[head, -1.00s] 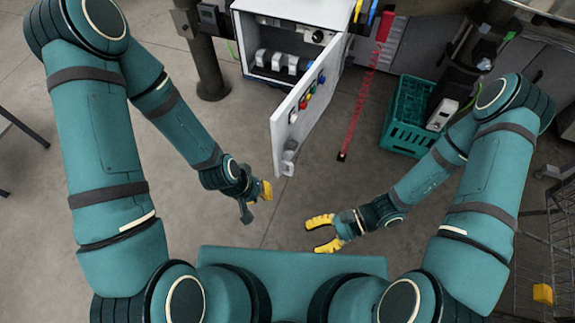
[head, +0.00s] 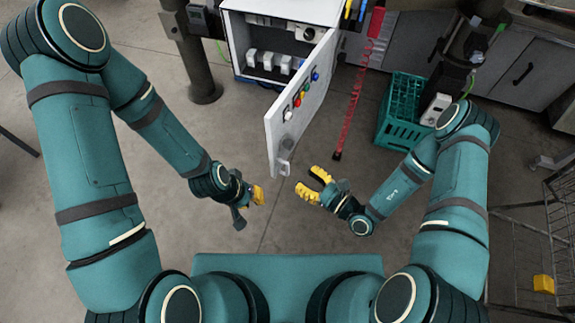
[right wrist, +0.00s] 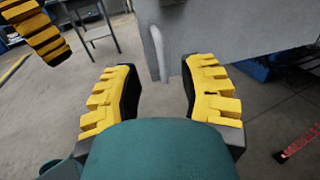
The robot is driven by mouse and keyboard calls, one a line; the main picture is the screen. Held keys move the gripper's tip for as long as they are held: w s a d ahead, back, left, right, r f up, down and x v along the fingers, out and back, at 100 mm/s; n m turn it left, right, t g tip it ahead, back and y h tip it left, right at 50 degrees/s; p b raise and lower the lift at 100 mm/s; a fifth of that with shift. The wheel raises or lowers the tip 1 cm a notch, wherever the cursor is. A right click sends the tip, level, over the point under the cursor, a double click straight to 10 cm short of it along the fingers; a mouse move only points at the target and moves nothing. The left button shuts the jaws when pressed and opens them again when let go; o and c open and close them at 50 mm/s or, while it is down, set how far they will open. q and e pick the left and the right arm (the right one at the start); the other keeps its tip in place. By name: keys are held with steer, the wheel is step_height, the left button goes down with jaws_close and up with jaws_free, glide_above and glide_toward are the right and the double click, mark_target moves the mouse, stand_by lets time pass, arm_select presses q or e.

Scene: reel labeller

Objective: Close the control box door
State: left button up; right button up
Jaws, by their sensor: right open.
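The control box (head: 270,50) is a white cabinet at the top middle of the head view, with its interior showing. Its door (head: 300,105) stands wide open toward me, with coloured buttons on its face and a handle (head: 285,160) at its near lower corner. My right gripper (head: 312,184) is open and empty, just below and right of that corner. In the right wrist view the door's grey panel (right wrist: 240,25) and a pale handle bar (right wrist: 158,55) lie ahead between the open fingers, not gripped. My left gripper (head: 252,195) is left of the door; its opening is unclear.
A green crate (head: 400,108) stands on the floor right of the door. A red strip (head: 350,110) hangs or lies between them. A dark post (head: 195,60) is left of the box. A wire cart (head: 540,240) is at the right. The floor near the grippers is clear.

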mark_target(288, 166)
steer(key=x, duration=0.7)
steer(key=shift+w+a+b, duration=0.1)
steer(key=shift+b, duration=0.3)
steer(key=shift+o, duration=0.2)
jaws_close()
